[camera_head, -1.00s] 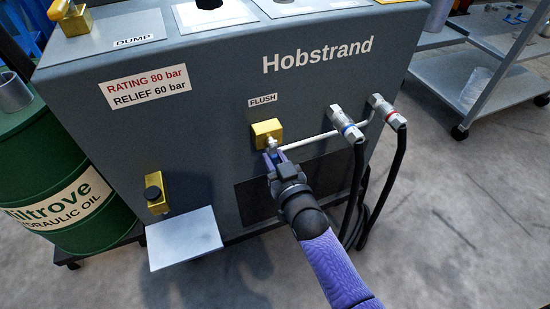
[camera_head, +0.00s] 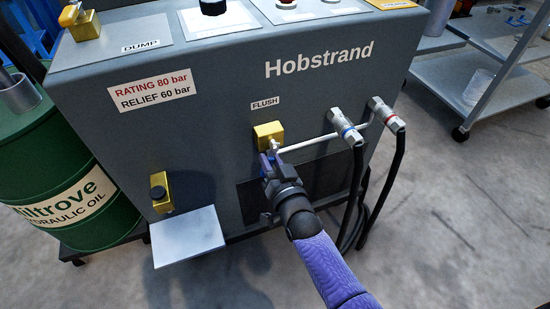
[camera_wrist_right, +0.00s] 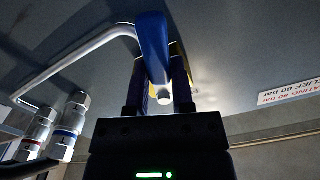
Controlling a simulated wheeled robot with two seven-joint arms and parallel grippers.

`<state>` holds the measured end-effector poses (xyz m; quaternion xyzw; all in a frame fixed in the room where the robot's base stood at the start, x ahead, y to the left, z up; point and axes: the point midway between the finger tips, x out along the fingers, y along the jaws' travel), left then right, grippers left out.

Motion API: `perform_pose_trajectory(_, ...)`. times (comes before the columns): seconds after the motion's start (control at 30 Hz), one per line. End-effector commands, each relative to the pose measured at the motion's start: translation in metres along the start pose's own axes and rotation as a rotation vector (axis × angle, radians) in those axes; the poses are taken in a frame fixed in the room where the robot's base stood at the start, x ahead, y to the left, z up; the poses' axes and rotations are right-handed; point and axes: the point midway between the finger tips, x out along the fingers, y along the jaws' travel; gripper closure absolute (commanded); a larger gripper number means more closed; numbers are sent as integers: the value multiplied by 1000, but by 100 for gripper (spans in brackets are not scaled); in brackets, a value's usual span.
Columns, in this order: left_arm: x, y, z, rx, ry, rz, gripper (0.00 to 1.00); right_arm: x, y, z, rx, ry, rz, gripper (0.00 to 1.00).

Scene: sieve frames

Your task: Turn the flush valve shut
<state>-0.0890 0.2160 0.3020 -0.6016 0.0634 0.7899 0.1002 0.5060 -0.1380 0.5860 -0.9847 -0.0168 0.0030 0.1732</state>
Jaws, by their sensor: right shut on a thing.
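The flush valve (camera_head: 267,133) is a yellow block on the front of the grey cabinet, under the FLUSH label (camera_head: 265,103). A thin pale pipe runs from it to the right. My right gripper (camera_head: 270,162) is just below the valve block. In the right wrist view, my right gripper (camera_wrist_right: 160,80) is shut on the blue valve handle (camera_wrist_right: 152,45), with a finger on each side. In the head view the gripper mostly hides the handle, so its exact angle is hard to tell. My left gripper is not in view.
Two hose couplings, one blue-banded (camera_head: 346,126) and one red-banded (camera_head: 386,114), stick out right of the valve with black hoses hanging. A second yellow valve (camera_head: 161,192) sits lower left above a pale plate (camera_head: 186,237). A green oil drum (camera_head: 60,170) stands left.

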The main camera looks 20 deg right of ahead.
Motion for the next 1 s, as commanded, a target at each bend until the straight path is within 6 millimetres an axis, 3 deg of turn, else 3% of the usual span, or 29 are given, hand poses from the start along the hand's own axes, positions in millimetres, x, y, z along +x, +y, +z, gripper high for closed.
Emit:
perform_pose_trajectory(0.53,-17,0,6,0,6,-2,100,0,-18,-5,520,-2,1,100)
perform_pose_trajectory(1.0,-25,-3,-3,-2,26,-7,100,0,-29,-14,946,-2,1,100)
